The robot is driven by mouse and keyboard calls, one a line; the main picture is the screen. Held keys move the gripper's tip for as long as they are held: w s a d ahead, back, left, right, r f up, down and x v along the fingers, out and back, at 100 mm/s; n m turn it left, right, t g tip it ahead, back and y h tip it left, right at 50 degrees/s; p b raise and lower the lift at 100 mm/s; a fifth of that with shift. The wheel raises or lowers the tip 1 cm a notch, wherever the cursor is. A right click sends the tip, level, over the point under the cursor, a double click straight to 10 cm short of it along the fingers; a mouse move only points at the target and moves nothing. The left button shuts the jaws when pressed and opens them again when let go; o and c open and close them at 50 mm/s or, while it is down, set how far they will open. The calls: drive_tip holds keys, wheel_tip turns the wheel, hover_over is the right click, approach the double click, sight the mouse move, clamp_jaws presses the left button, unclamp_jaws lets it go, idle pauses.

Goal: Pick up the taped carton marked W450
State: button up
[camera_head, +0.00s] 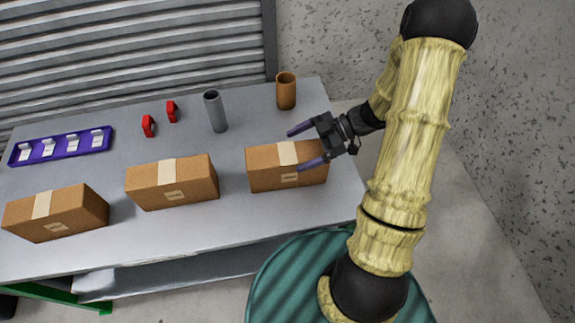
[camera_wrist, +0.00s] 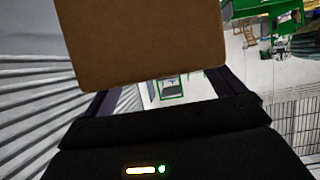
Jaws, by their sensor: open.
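Three taped brown cartons stand in a row on the grey table: a left one (camera_head: 70,218), a middle one (camera_head: 185,188) and a right one (camera_head: 265,165). Each has a pale tape strip and a small front label. The labels are too small to read, so I cannot tell which is W450. My gripper (camera_head: 295,150) is open at the right carton, one finger over its front and the other towards its back edge. In the wrist view a plain brown carton face (camera_wrist: 145,40) fills the top, by the fingers; contact is unclear.
A purple tray (camera_head: 60,159) with several white pieces lies at the back left. Two red items (camera_head: 148,126), (camera_head: 172,111), a grey cylinder (camera_head: 215,113) and a brown cup (camera_head: 286,95) stand behind the cartons. Gaps of bare table separate the cartons.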

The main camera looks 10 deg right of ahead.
drive_tip(key=x, duration=0.2)
drive_tip(key=shift+a+f, duration=0.15)
drive_tip(key=shift+a, duration=0.15)
drive_tip(key=shift+c, duration=0.2)
clamp_jaws()
idle(0.3)
